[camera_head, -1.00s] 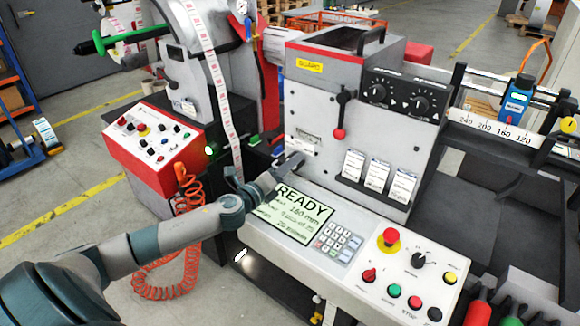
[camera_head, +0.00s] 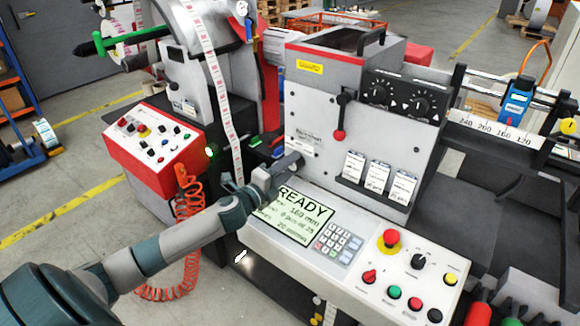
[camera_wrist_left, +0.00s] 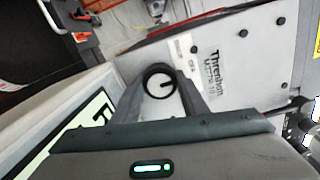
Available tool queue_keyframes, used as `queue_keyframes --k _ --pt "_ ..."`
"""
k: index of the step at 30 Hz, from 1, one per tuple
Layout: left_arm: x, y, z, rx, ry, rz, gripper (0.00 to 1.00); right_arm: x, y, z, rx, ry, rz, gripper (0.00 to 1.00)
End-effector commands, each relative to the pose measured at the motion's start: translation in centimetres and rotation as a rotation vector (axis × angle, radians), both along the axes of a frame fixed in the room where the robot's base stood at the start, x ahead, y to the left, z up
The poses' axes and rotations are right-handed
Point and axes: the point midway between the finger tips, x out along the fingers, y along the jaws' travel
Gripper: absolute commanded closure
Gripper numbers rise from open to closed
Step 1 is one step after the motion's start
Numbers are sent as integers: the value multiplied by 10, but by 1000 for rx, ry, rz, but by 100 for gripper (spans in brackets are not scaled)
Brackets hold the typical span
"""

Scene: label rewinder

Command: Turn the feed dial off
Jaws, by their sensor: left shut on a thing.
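The dial (camera_wrist_left: 160,82) shows in the left wrist view as a round black-rimmed knob with a pale face and a dark pointer line. It sits on the grey front panel (camera_wrist_left: 235,65) of the machine. My left gripper (camera_wrist_left: 161,90) is shut on this dial, with one finger on each side of it. In the head view my left gripper (camera_head: 290,161) is at the lower left of the grey housing (camera_head: 315,105), just above the READY display (camera_head: 295,213). The gripper hides the dial there. My right gripper is not in view.
Below the housing, the white console carries a keypad (camera_head: 337,243), a red emergency button (camera_head: 390,238) and a black selector (camera_head: 418,261). Two black knobs (camera_head: 400,98) are higher on the housing. A red-and-white label web (camera_head: 212,85) runs down left of the gripper.

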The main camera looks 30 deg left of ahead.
Motion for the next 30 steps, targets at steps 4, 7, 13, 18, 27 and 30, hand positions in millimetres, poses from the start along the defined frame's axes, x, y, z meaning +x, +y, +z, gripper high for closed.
queue_keyframes --k 4,7,13,18,27,30 --pt "0 1 -1 1 1 1 83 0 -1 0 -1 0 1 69" --pt "0 1 -1 1 1 1 41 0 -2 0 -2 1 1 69" --pt "0 0 0 2 1 1 41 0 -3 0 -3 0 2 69" --pt "-1 0 -1 2 1 0 41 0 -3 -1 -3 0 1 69" --pt "-22 2 -3 2 1 -1 41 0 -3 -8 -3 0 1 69" --pt "-34 3 -3 3 2 -1 41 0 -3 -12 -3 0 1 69"
